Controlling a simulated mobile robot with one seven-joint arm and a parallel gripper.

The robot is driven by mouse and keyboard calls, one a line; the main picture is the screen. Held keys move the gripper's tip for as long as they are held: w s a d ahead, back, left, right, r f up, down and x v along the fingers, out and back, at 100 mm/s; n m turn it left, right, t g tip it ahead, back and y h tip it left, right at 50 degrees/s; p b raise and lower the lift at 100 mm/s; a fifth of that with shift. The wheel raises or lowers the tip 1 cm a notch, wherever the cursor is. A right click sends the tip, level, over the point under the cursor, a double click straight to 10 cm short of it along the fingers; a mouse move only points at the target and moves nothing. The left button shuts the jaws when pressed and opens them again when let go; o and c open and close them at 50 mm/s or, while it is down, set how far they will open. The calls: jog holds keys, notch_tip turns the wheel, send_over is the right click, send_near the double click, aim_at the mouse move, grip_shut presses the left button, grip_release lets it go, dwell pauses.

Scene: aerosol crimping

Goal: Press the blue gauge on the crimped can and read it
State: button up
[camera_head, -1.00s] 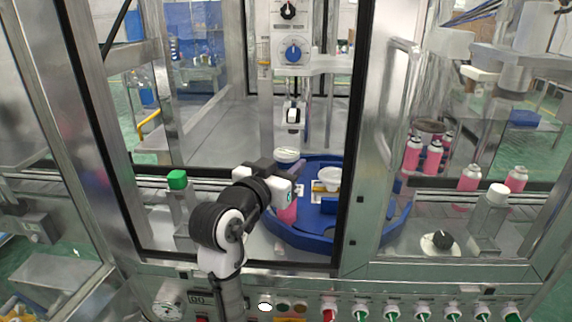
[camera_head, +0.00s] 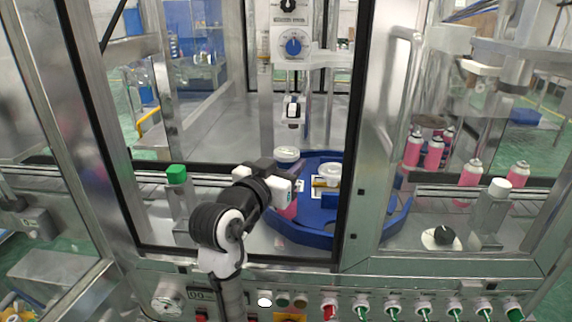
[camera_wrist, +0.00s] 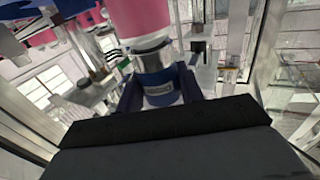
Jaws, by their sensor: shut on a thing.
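A pink can (camera_wrist: 138,18) with a silver top (camera_wrist: 152,58) shows upside down in the wrist view. A blue piece with a small pale label, which looks like the blue gauge (camera_wrist: 163,98), sits against the silver top. My gripper (camera_wrist: 162,88) is shut on this blue piece, one dark finger on each side. In the head view my gripper (camera_head: 288,176) is over the left edge of the blue turntable (camera_head: 315,236). Part of the pink can (camera_head: 288,210) shows just below it. The gauge is hidden there, and no reading is legible.
A white cup (camera_head: 329,174) and a white round piece (camera_head: 287,155) are near my gripper. A green-capped post (camera_head: 177,176) stands left. A metal door post (camera_head: 352,170) is close on the right. Several pink cans (camera_head: 470,172) stand behind glass. Control knobs (camera_head: 424,310) line the front.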

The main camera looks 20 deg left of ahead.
aim_at(286, 152)
jog(key=shift+r+p, duration=2)
jog(key=shift+r, duration=0.5)
jog(key=s+a, duration=0.2)
jog(key=s, duration=1.4)
jog(key=shift+s+a, duration=0.3)
jog(key=shift+s, duration=0.1)
